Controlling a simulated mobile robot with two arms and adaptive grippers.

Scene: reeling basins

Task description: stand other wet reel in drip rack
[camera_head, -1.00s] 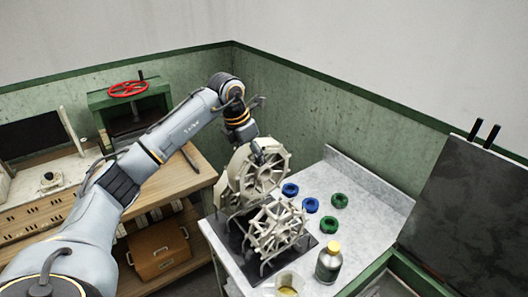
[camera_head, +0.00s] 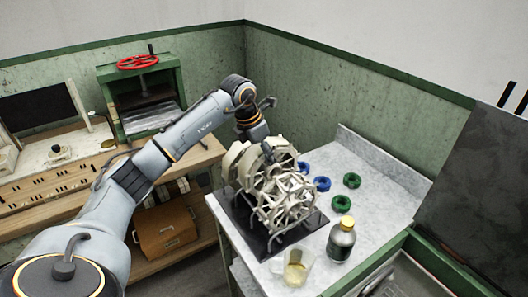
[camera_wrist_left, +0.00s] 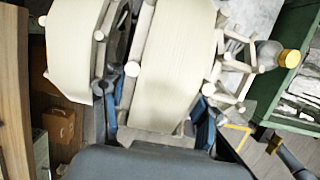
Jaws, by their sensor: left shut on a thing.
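My left gripper (camera_head: 268,152) is shut on a cream reel with a wide pale band (camera_head: 250,172). In the left wrist view this reel (camera_wrist_left: 165,65) sits between the two blue-tipped fingers (camera_wrist_left: 160,128). The held reel is low over the dark drip rack (camera_head: 262,245), close among other reels; I cannot tell whether it touches the rack. Another banded cream reel (camera_head: 231,158) is on its left, also in the left wrist view (camera_wrist_left: 80,60). An open-spoked reel (camera_head: 288,207) stands in front and hides much of the rack. My right gripper is out of view.
The rack stands on a grey-topped table (camera_head: 375,165). Blue rings (camera_head: 322,184) and green rings (camera_head: 351,180) lie behind it on the right. A yellow-capped bottle (camera_head: 341,243) and a clear beaker (camera_head: 297,268) stand at the front. A wooden bench (camera_head: 190,165) is left.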

